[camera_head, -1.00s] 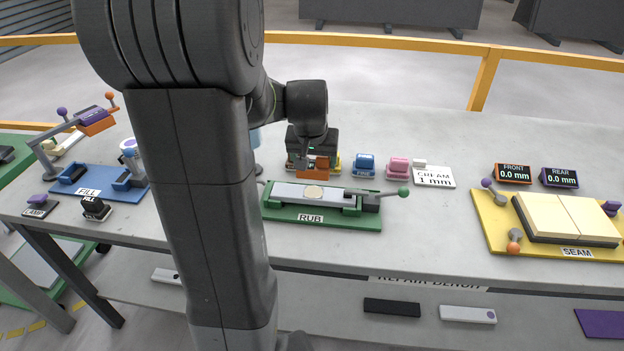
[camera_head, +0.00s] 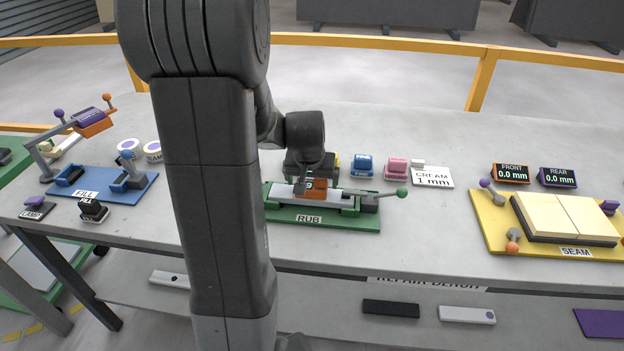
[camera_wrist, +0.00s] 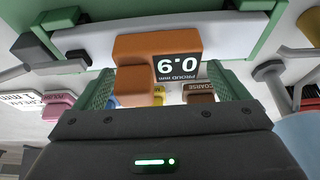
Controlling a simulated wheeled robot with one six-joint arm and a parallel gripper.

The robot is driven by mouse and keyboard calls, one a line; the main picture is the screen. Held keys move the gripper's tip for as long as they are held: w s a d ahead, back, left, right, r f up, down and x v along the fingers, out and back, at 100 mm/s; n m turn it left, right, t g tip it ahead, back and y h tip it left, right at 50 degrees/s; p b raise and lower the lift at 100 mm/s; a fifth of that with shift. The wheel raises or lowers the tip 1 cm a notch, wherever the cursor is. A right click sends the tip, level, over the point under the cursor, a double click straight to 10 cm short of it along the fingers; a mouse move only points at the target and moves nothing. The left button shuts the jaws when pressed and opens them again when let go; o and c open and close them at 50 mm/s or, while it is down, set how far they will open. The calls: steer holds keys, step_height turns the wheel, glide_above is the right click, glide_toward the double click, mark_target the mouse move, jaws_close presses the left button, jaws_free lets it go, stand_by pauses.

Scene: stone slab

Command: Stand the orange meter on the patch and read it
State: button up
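The orange meter (camera_head: 317,188) is over the pale stone strip (camera_head: 283,192) on the green RUB fixture (camera_head: 330,221). It covers the spot where the round beige patch was; the patch is now hidden. In the head view my gripper (camera_head: 303,182) is small and partly dark against the fixture. I cannot tell whether the meter's foot touches the strip.
A blue block (camera_head: 362,165), a pink block (camera_head: 396,168) and a CREAM 1 mm card (camera_head: 433,177) stand right of the fixture. The yellow SEAM fixture (camera_head: 488,232) is far right, the blue FILL fixture (camera_head: 105,185) far left.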

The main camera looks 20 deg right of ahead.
steer(key=shift+r, duration=0.4)
steer(key=v, duration=1.1)
steer(key=shift+s+r, duration=0.2)
steer(key=shift+a, duration=0.1)
steer(key=x, duration=1.2)
steer(key=shift+f, duration=0.45)
steer(key=shift+w+r, duration=0.1)
steer(key=shift+r, duration=0.9)
steer(key=shift+f, duration=0.1)
